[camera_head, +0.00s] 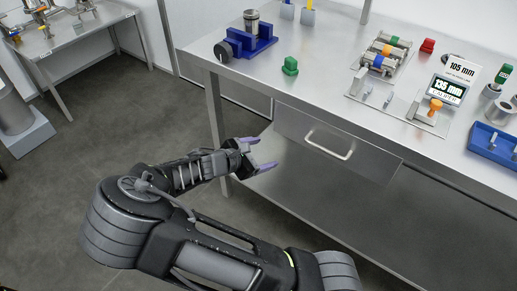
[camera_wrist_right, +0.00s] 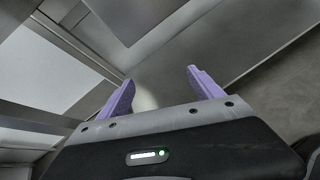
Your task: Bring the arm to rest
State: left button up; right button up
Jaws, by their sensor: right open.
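My right gripper (camera_head: 262,154) shows in the head view in front of the steel workbench, below its top and left of the drawer. Its two purple fingers are apart with nothing between them. In the right wrist view the same gripper (camera_wrist_right: 160,88) is open and empty, with grey surfaces beyond it. My right arm (camera_head: 180,215) is bent and reaches up from the bottom of the head view. My left gripper is not in view.
The steel workbench (camera_head: 240,85) carries a blue vise-like fixture (camera_head: 250,40), a green block (camera_head: 290,66), a display (camera_head: 447,90) and a blue tray (camera_head: 492,145). Its drawer (camera_head: 335,145) is close to my right gripper. Grey floor (camera_head: 70,180) is open at left.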

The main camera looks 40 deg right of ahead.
jog(key=s+a+f+m+g+y+p, duration=0.25)
jog(key=s+a+f+y, duration=0.2)
jog(key=s+f, duration=0.45)
jog(key=s+a+f+m+g+y+p, duration=0.1)
jog(key=s+a+f+m+y+p, duration=0.1)
jog(key=s+a+f+m+y, duration=0.4)
jog(key=s+a+r+m+t+y+p, duration=0.1)
jog(key=a+m, duration=0.3)
jog(key=a, duration=0.7)
jog(key=s+a+m+t+y+p, duration=0.1)
jog(key=s+a+m+y+p, duration=0.1)
jog(key=a, duration=0.8)
jog(key=s+m+y, duration=0.1)
jog(key=m+y, duration=0.1)
jog(key=m, duration=0.1)
jog(key=shift+s+a+r+t+y, duration=0.3)
jog(key=shift+a+r+t+y, duration=0.05)
jog(key=shift+r, duration=0.05)
jog(key=shift+d, duration=0.1)
